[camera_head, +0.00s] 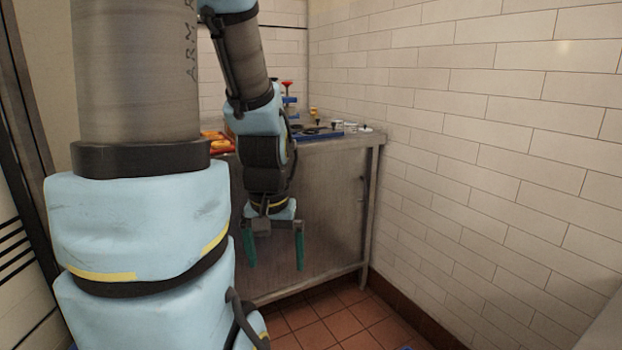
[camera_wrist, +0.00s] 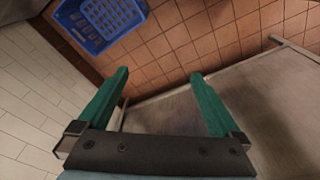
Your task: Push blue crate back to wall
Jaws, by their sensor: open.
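A blue crate (camera_wrist: 98,20) with a slotted bottom lies on the tiled floor at the top left of the wrist view, close to the white tiled wall. Its upper edge is cut off by the picture. In the head view I cannot make out the crate clearly. My gripper (camera_head: 275,268) hangs pointing down in front of the steel counter, its two green fingers apart with nothing between them. It also shows in the wrist view (camera_wrist: 158,73), where the crate is beyond the left fingertip and apart from it.
The steel counter (camera_head: 325,205) stands behind my gripper, with orange items, a blue tray (camera_head: 318,134) and small containers on top. The white brick wall (camera_head: 490,150) runs along the right. Red floor tiles (camera_head: 335,325) are bare beneath the counter's front.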

